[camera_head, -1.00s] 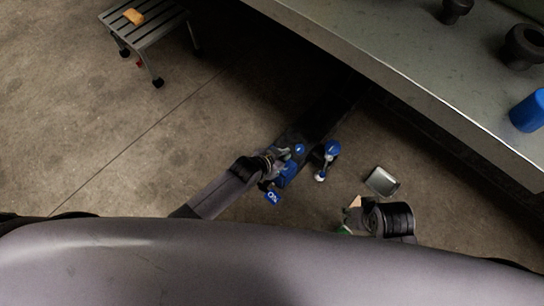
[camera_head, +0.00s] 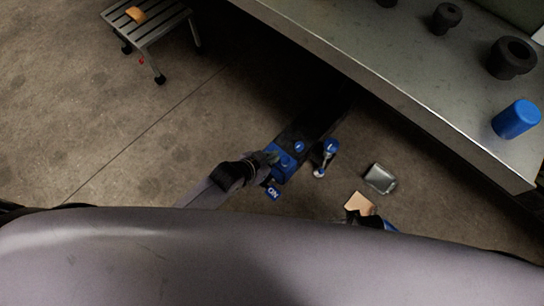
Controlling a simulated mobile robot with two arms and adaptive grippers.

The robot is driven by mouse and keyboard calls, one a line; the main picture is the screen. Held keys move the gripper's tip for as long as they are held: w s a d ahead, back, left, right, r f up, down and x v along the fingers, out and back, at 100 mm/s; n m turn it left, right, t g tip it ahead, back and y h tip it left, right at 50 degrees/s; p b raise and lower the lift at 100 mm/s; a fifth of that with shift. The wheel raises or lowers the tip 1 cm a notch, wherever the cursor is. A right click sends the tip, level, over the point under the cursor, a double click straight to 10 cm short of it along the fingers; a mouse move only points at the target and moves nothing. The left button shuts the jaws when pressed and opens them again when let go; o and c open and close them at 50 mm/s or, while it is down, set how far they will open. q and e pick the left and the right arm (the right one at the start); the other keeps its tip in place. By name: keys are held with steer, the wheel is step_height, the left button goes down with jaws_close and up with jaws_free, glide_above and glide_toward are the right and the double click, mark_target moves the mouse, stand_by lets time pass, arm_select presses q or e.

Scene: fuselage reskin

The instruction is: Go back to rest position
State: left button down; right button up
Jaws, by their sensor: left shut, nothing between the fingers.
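My left gripper (camera_head: 268,159) shows at the end of my left arm, near the middle of the view. It is shut with nothing between its fingers, above or beside a blue part (camera_head: 283,163) on a dark strip on the floor; I cannot tell if they touch. My right arm is mostly hidden behind my grey body at the lower right. Only a dark and blue bit shows there, and its fingers cannot be made out.
A metal workbench (camera_head: 400,75) fills the upper right, with black round parts (camera_head: 511,57) and a blue cylinder (camera_head: 516,118). On the floor lie a blue-and-silver tool (camera_head: 326,157), a metal tray (camera_head: 380,178) and a tan piece (camera_head: 359,204). A step stool (camera_head: 157,27) stands upper left. Left floor is clear.

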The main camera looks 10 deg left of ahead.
stand_by(0.4)
arm_select(q)
steer(key=s+a+f+n+g+y, duration=0.3)
steer(key=s+a+f, duration=0.2)
steer(key=s+a, duration=0.3)
steer(key=s+a+f+n+g+y, duration=0.2)
steer(key=s+a+f, duration=0.3)
steer(key=s+a, duration=0.35)
arm_select(e)
steer(key=s+d+f+g+p, duration=0.1)
steer(key=s+d+p, duration=0.2)
steer(key=s+p, duration=1.3)
steer(key=shift+s+f+p, duration=0.2)
steer(key=shift+s+p, duration=0.15)
steer(key=shift+s, duration=0.35)
arm_select(q)
steer(key=s+a+f+g, duration=0.1)
steer(key=s+a, duration=0.1)
steer(key=s, duration=1.4)
steer(key=shift+s+a+f, duration=0.2)
steer(key=shift+s+a, duration=0.1)
steer(key=shift+s, duration=0.05)
arm_select(e)
steer(key=shift+s+f, duration=0.1)
steer(key=shift+f, duration=0.05)
